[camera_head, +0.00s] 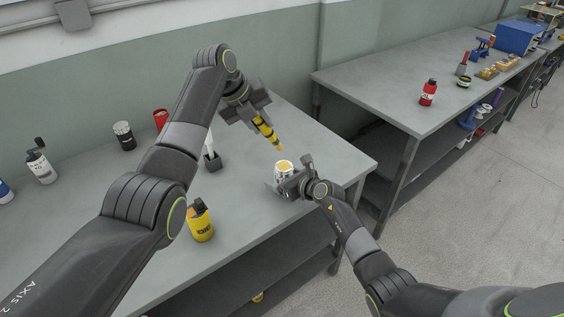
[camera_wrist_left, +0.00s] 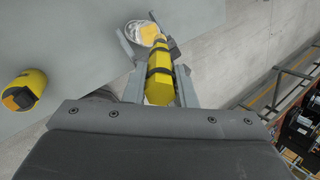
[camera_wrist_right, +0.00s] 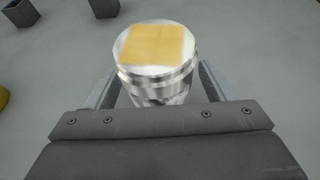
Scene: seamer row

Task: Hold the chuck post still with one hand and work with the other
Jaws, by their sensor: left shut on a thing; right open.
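A short silver cylinder (camera_head: 284,174) with a yellow square on top stands upright near the table's right end; I take it for the chuck post. It fills the middle of the right wrist view (camera_wrist_right: 155,72). My right gripper (camera_head: 287,184) is open with a finger on each side of it; I cannot tell whether they touch it. My left gripper (camera_head: 257,120) is shut on a yellow tool with black bands (camera_head: 265,130). The tool (camera_wrist_left: 160,80) is tilted, its tip above and left of the cylinder in the head view. The cylinder (camera_wrist_left: 147,34) is partly hidden behind it in the left wrist view.
A yellow can with a black top (camera_head: 201,226) stands near the front edge of the table (camera_head: 240,210). A dark holder (camera_head: 212,162), a dark can (camera_head: 124,136), a red can (camera_head: 160,118) and a white bottle (camera_head: 41,167) stand further left. A second table (camera_head: 390,90) is beyond a gap.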

